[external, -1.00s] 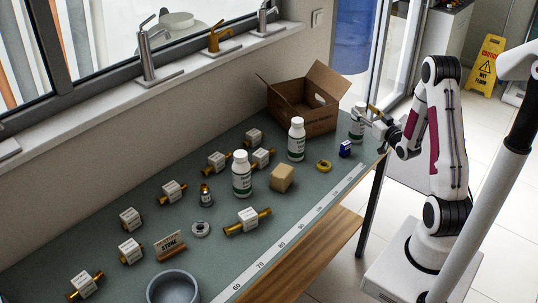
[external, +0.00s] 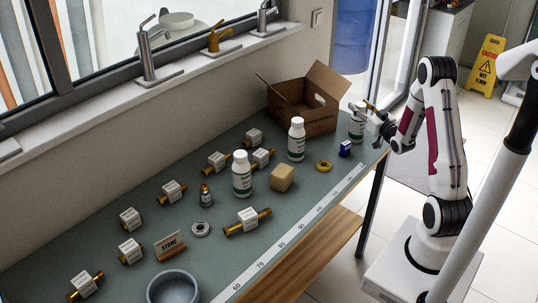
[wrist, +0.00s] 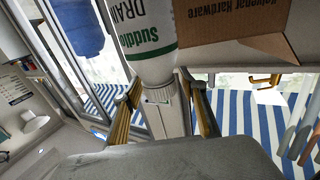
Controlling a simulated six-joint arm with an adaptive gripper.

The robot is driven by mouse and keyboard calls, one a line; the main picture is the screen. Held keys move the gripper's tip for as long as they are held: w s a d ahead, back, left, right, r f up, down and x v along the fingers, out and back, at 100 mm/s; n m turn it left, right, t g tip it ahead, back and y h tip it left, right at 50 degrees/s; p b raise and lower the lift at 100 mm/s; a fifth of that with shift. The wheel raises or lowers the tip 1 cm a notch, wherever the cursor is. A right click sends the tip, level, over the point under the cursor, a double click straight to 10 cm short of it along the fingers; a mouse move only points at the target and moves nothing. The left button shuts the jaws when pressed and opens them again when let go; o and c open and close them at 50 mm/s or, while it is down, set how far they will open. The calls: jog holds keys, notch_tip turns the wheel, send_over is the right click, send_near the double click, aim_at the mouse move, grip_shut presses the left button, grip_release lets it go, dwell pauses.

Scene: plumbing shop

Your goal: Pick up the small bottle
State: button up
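A small dark bottle with a pale label (external: 206,197) stands upright mid-table in the external view. Three larger white bottles stand upright: one near the middle (external: 242,176), one farther back (external: 296,141) and one at the far right end (external: 356,126). My gripper (external: 368,110) is at the far-right white bottle, well away from the small dark one. In the wrist view, a white bottle with green lettering (wrist: 145,30) has its cap end between the fingers of my gripper (wrist: 163,105). The fingers are apart, with gaps beside the cap; contact is not clear.
A blue item (external: 345,149), yellow ring (external: 323,166) and tan block (external: 281,178) lie nearby. Several boxed brass fittings, a sign (external: 170,246) and a grey bowl (external: 173,287) occupy the left table.

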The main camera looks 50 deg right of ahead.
grip_shut()
jog(key=shift+r, duration=0.25)
jog(key=shift+r, duration=4.85)
